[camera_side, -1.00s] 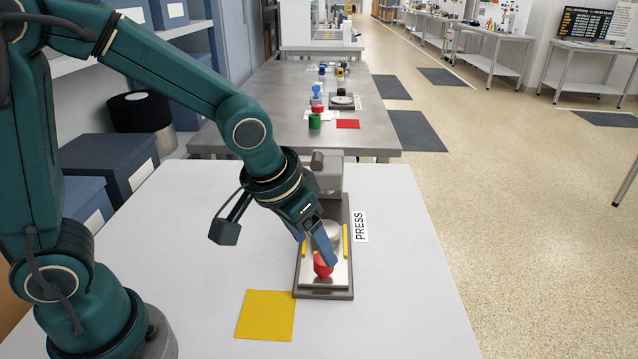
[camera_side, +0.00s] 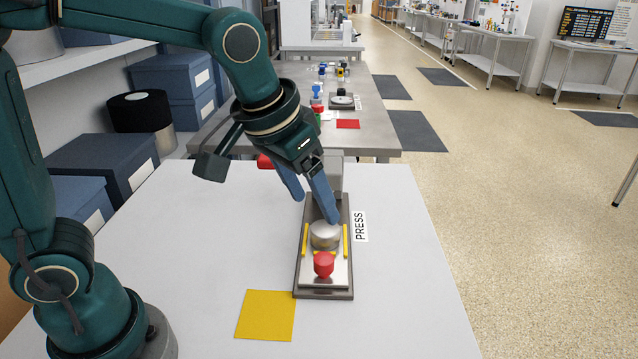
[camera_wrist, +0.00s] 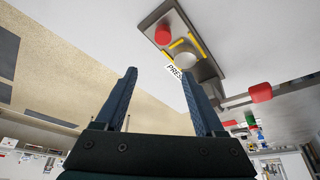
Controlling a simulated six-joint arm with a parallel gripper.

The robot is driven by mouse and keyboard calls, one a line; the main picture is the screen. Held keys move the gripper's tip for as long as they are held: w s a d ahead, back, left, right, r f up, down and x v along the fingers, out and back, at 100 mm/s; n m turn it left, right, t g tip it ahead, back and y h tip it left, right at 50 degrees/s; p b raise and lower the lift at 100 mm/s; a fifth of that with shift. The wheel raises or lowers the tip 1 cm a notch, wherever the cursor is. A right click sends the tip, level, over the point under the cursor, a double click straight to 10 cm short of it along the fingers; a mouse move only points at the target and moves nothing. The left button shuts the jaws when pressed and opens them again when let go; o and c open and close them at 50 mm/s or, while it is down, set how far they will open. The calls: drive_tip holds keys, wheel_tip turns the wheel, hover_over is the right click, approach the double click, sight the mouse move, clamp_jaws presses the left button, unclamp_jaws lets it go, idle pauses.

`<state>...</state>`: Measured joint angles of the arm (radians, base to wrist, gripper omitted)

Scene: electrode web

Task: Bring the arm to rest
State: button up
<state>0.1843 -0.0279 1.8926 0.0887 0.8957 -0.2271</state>
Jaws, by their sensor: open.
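My gripper (camera_side: 318,208) is open and empty, raised over the press on the white table. In the wrist view its two blue fingers (camera_wrist: 158,88) stand apart with nothing between them. The press (camera_side: 324,294) is a dark base with a pale plate, yellow side strips and a silver round disc (camera_side: 325,235). A red knob-like piece (camera_side: 324,264) stands on the plate at the near end. The press also shows in the wrist view (camera_wrist: 209,71), with the red piece (camera_wrist: 163,35) and disc (camera_wrist: 186,60). The fingers hide part of its far end.
A yellow square (camera_side: 265,315) lies on the white table (camera_side: 210,220) left of the press. A red object (camera_side: 265,161) shows behind my gripper, partly hidden. A grey table (camera_side: 376,140) with small parts stands beyond. Blue boxes (camera_side: 104,158) line the left side. The table's right side is clear.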

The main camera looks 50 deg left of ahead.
drive_tip(key=shift+r, duration=0.15)
drive_tip(key=s+a+f+t, duration=0.1)
drive_tip(key=s+a, duration=0.2)
drive_tip(key=s, duration=0.9)
drive_tip(key=shift+a+f, duration=0.2)
drive_tip(key=shift+a, duration=0.15)
